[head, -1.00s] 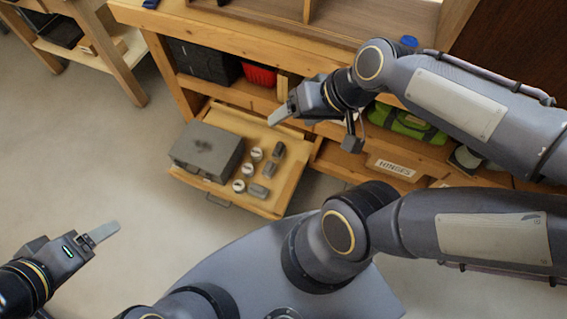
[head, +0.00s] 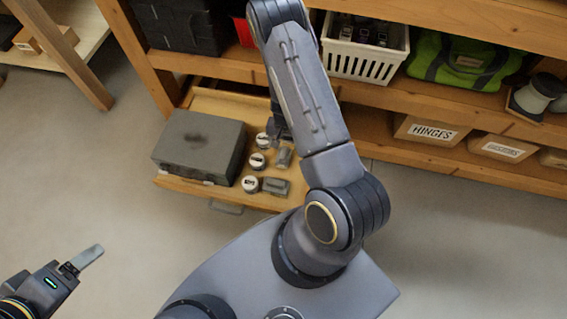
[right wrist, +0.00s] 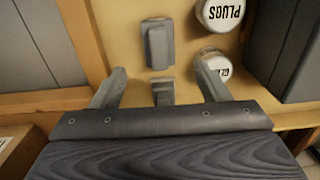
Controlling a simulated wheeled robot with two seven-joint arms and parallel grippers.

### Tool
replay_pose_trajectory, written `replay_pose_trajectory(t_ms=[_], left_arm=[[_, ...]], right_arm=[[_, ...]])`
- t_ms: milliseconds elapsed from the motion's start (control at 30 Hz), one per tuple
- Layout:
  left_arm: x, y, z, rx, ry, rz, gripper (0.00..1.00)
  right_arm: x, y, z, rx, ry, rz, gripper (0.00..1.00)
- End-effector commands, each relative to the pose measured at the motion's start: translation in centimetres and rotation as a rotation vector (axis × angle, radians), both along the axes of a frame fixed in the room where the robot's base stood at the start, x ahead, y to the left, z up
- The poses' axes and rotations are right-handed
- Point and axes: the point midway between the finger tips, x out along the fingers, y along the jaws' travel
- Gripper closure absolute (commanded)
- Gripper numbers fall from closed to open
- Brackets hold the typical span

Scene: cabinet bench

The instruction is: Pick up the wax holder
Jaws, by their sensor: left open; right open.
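Several small grey pieces lie in the open drawer (head: 235,203); no label shows which is the wax holder. One grey block (head: 283,157) and a flatter one (head: 275,187) show in the head view. In the right wrist view, a small grey piece (right wrist: 163,93) lies between the fingers of my right gripper (right wrist: 161,70), with gaps on both sides. Another grey block (right wrist: 158,44) lies just beyond the fingertips. My right gripper is open above the drawer, largely hidden by my arm in the head view. My left gripper (head: 84,262) is open and empty over the floor, lower left.
White-lidded jars, including PLUGS (right wrist: 221,12) and a partly hidden one (right wrist: 214,68), stand beside the blocks. A grey case (head: 200,143) fills the drawer's left. A white basket (head: 366,48), green bag (head: 460,60) and HINGES box (head: 432,131) sit on shelves.

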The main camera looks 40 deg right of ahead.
Motion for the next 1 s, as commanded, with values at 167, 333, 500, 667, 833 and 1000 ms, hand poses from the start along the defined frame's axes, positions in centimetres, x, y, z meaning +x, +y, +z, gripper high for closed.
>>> replay_pose_trajectory(t_ms=[167,333,500,667,833,1000], left_arm=[[0.0,0.0,-1.1,0.0,0.0,0.0,0.28],[0.0,0.0,-1.8,0.0,-0.001,0.0,0.28],[0.0,0.0,-3.1,0.0,-0.001,0.0,0.28],[0.0,0.0,-4.3,0.0,0.0,0.0,0.28],[0.0,0.0,-4.3,0.0,0.0,0.0,0.28],[0.0,0.0,-4.3,0.0,0.0,0.0,0.28]], right_arm=[[-0.4,-0.3,-2.9,-0.018,0.014,-0.002,0.31],[-0.4,-0.2,-4.4,-0.017,0.015,0.0,0.31],[-0.2,0.1,-6.5,-0.015,0.015,0.0,0.31],[-0.1,0.3,-8.8,-0.015,0.015,-0.001,0.31],[-0.1,0.3,-9.2,-0.016,0.013,0.0,0.31],[-0.1,0.3,-9.1,-0.015,0.014,0.0,0.37]])
